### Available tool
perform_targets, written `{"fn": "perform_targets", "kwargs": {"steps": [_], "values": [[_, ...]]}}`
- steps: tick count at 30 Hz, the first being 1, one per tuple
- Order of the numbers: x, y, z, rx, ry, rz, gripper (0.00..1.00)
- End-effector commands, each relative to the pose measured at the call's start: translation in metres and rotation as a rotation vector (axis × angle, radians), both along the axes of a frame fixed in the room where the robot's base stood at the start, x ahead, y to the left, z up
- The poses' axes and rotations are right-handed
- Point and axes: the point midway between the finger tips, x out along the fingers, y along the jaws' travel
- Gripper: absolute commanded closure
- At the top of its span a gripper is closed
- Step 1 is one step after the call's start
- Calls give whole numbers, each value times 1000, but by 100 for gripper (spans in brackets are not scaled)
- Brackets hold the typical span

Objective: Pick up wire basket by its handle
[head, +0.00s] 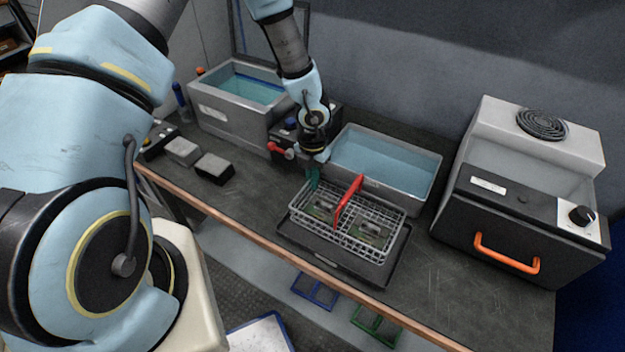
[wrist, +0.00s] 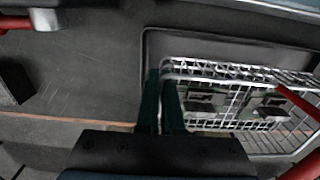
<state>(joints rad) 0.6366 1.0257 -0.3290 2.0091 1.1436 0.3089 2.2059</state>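The wire basket (head: 374,245) stands upright in a dark tray on the bench and holds several green circuit boards. Its red handle (head: 347,202) arches over its middle. In the wrist view the basket (wrist: 200,69) fills the right side, and part of the red handle (wrist: 297,103) shows at the right edge. My gripper (head: 314,188) points down at the basket's back left corner, left of the handle and apart from it. In the wrist view its two dark green fingers (wrist: 160,78) have a narrow gap between them, with nothing visibly held. Whether they touch the basket's rim is unclear.
A water-filled tank (head: 385,163) stands right behind the basket, and another (head: 240,92) at the back left. A grey machine with an orange handle (head: 507,254) stands at right. Small blocks (head: 215,168) lie at left. A red-handled valve (head: 281,151) is near my gripper.

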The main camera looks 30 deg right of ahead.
Motion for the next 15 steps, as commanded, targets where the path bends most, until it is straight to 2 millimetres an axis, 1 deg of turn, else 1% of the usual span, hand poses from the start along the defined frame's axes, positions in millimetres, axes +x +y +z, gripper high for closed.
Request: {"fn": "perform_targets", "kwargs": {"steps": [1, 15], "values": [[0, 0, 8, -1, -1, 0, 100], [0, -1, 40, -2, 0, 1, 100]]}}
